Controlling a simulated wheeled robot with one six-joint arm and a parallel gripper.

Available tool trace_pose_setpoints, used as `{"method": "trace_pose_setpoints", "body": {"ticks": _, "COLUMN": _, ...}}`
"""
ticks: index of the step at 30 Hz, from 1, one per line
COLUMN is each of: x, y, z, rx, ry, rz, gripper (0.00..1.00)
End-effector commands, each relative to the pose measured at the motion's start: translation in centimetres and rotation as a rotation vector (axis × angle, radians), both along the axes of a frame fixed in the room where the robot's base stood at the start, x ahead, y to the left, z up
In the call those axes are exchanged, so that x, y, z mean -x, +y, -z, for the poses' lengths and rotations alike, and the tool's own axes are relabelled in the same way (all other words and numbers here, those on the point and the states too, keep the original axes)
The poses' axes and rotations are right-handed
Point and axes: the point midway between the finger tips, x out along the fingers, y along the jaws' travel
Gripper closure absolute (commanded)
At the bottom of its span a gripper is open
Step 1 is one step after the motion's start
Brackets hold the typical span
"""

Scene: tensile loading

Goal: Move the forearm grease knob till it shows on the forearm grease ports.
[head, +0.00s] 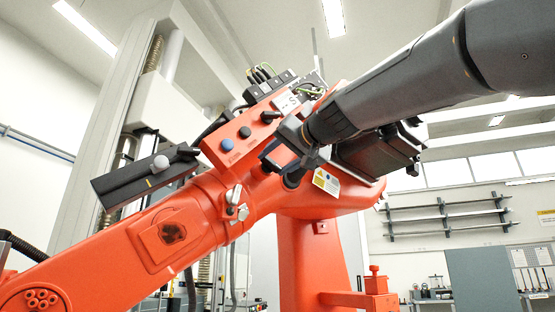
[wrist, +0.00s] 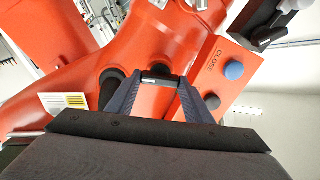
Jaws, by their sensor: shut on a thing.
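My gripper (wrist: 160,80) is shut on a short dark piece (wrist: 158,83) between its fingertips, beside the edge of the orange panel. I take this piece as the forearm grease knob, but its marking cannot be read. In the head view my gripper (head: 280,148) is at the panel's lower right edge and mostly hides what it holds. The orange arm's lower left end carries a cluster of round ports (head: 42,299). I cannot tell whether these are the forearm grease ports. A dark round recess (head: 173,233) sits in a raised plate on the same arm.
The orange panel has a blue button (head: 227,145) and a black knob (head: 245,132); the blue button also shows in the wrist view (wrist: 234,70). A black box with a grey ball (head: 160,164) stands out at left. Cables (head: 262,74) lie above. A label (head: 326,181) hangs below my gripper.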

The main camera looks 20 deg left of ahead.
Motion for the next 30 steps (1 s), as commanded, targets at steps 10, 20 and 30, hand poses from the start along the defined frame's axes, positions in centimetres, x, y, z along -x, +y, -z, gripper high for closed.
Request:
{"method": "trace_pose_setpoints", "body": {"ticks": 10, "x": 0.05, "y": -0.19, "z": -0.50, "rx": -0.226, "ry": 0.217, "rz": 0.002, "gripper": 0.76}}
{"method": "trace_pose_setpoints", "body": {"ticks": 20, "x": 0.02, "y": -0.25, "z": -0.44, "rx": -0.372, "ry": 0.366, "rz": 0.001, "gripper": 0.76}}
{"method": "trace_pose_setpoints", "body": {"ticks": 30, "x": 0.00, "y": -0.27, "z": -0.43, "rx": -0.433, "ry": 0.426, "rz": 0.001, "gripper": 0.76}}
